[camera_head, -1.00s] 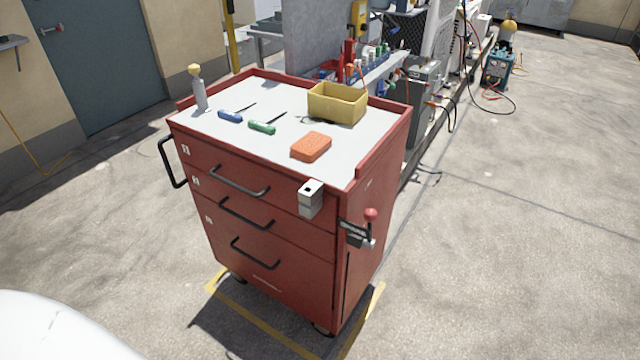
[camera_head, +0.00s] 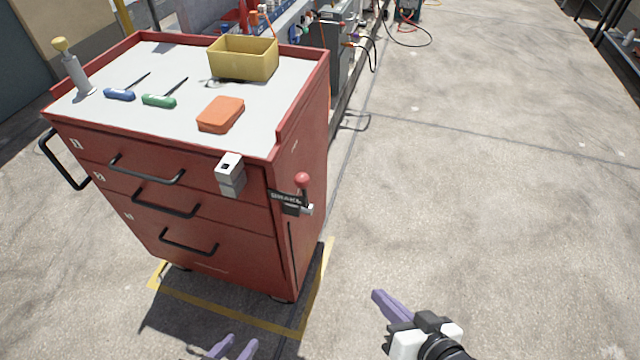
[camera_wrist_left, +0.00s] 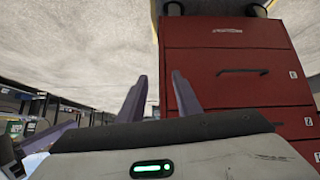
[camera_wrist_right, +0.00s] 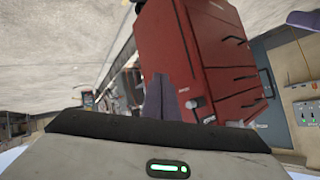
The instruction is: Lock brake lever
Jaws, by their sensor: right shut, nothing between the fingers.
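The brake lever (camera_head: 303,190) has a red knob on a short dark stem. It stands roughly upright on the red cart (camera_head: 308,135), near its front right corner, beside a dark plate marked "BRAKE" (camera_head: 286,198). My right gripper (camera_head: 378,295) is shut and empty, below and to the right of the lever, apart from it. Its purple fingers also show in the right wrist view (camera_wrist_right: 159,98), in front of the cart. My left gripper (camera_head: 238,342) is open and empty at the bottom edge, low before the cart's front. The left wrist view shows its fingers apart (camera_wrist_left: 159,80).
The cart top holds a yellow bin (camera_head: 243,60), an orange sponge (camera_head: 221,114), two screwdrivers and a grey bottle. A grey block (camera_head: 230,176) sticks out from the cart's front. Drawer handles also protrude. Concrete floor (camera_head: 480,160) right of the cart is clear.

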